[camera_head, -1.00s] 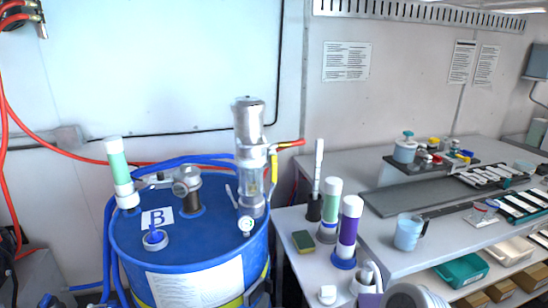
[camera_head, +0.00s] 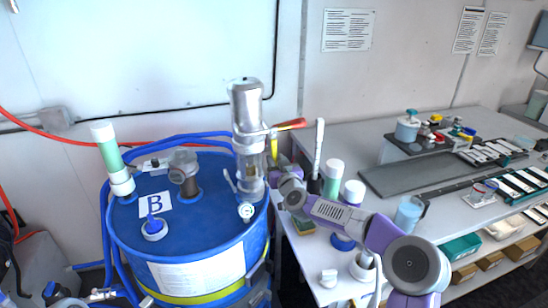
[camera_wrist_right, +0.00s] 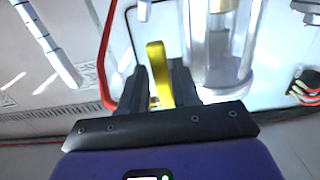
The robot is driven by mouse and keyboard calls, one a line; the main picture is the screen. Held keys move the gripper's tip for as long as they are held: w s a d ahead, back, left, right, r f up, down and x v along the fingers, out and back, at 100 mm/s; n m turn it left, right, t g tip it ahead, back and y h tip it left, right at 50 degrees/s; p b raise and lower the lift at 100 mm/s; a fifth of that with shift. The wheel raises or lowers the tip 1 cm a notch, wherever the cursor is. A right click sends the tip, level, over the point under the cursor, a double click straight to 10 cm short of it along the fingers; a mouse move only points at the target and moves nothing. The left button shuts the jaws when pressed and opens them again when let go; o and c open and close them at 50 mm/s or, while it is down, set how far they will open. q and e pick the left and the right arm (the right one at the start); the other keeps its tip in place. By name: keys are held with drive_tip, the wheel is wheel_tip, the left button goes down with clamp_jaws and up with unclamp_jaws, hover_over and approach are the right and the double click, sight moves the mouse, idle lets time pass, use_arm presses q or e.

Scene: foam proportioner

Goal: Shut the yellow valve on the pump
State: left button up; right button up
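The pump (camera_head: 248,130) is a metal and clear cylinder standing upright on the blue drum (camera_head: 215,215). Its yellow valve handle (camera_head: 274,148) stands upright at the pump's right side; in the right wrist view the yellow handle (camera_wrist_right: 157,62) sits between my dark fingers, beside the clear pump body (camera_wrist_right: 222,50). Part of the handle is hidden behind the gripper. My left gripper is not in view.
An orange-red handle (camera_head: 290,124) juts right from the pump just above my gripper. A gauge (camera_head: 246,211) sits low on the pump. White-and-green tubes (camera_head: 333,178) stand close by on the bench, partly behind my arm. Blue hoses loop around the drum.

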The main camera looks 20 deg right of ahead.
drive_tip(key=shift+w, duration=1.2)
clamp_jaws()
